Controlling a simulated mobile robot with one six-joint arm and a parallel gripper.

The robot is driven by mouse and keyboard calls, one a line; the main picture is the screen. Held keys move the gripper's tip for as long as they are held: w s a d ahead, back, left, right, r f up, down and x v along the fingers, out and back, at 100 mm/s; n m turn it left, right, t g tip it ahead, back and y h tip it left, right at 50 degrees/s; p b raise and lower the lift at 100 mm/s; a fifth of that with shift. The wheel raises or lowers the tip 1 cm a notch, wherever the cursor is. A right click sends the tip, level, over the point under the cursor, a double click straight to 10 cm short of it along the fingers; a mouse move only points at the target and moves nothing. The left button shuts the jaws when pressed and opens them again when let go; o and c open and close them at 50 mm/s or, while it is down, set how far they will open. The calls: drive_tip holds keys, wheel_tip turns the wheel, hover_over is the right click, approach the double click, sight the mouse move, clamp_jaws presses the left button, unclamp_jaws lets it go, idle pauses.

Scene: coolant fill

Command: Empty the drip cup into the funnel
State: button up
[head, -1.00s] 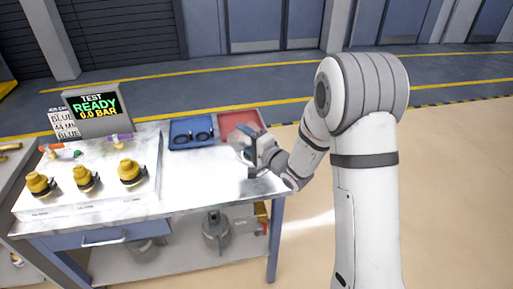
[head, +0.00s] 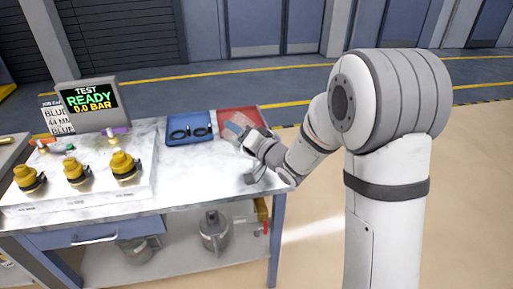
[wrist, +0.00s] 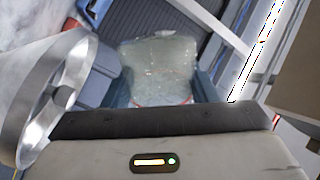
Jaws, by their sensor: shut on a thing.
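My gripper (head: 250,138) is over the right end of the bench, in front of the red tray. It is shut on the drip cup (head: 236,129), a pale translucent cup that looks tilted in the head view. In the wrist view the clear cup (wrist: 160,72) shows beyond the dark jaw edge; its contents cannot be made out. A shiny metal conical rim (wrist: 52,95) stands close at the left of the wrist view, beside the cup and apart from it. It may be the funnel; I cannot clearly identify the funnel in the head view.
A blue tray (head: 168,142) with black rings sits left of the red tray (head: 258,113). Several yellow-capped fittings (head: 76,171) and a test display (head: 90,103) are at the left. A metal pot (head: 214,234) stands on the lower shelf. The bench middle is clear.

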drive_tip(key=shift+n+b, duration=0.45)
drive_tip(key=shift+n, duration=0.15)
drive_tip(key=f+n+b, duration=0.1)
drive_tip(key=b, duration=0.2)
drive_tip(key=shift+s+a+n, duration=0.1)
drive_tip(key=shift+n, duration=0.3)
drive_tip(key=n+b, duration=0.1)
drive_tip(key=s+a+b, duration=0.1)
drive_tip(key=b, duration=0.1)
drive_tip(key=shift+f+n, duration=0.35)
drive_tip(key=shift+n, duration=0.05)
drive_tip(key=shift+s+a+r+n+b, duration=0.4)
drive_tip(key=shift+n+b, duration=0.55)
drive_tip(key=shift+n, duration=0.05)
drive_tip(key=n+b, duration=0.1)
drive_tip(key=b, duration=0.1)
drive_tip(key=shift+s+a+f+n+b, duration=0.3)
drive_tip(key=shift+s+a+f+b, duration=0.05)
drive_tip(key=shift+f+b, duration=0.05)
drive_tip(key=shift+s+a+f+n+b, duration=0.1)
drive_tip(key=shift+s+a+n+b, duration=0.25)
drive_tip(key=shift+n+b, duration=0.7)
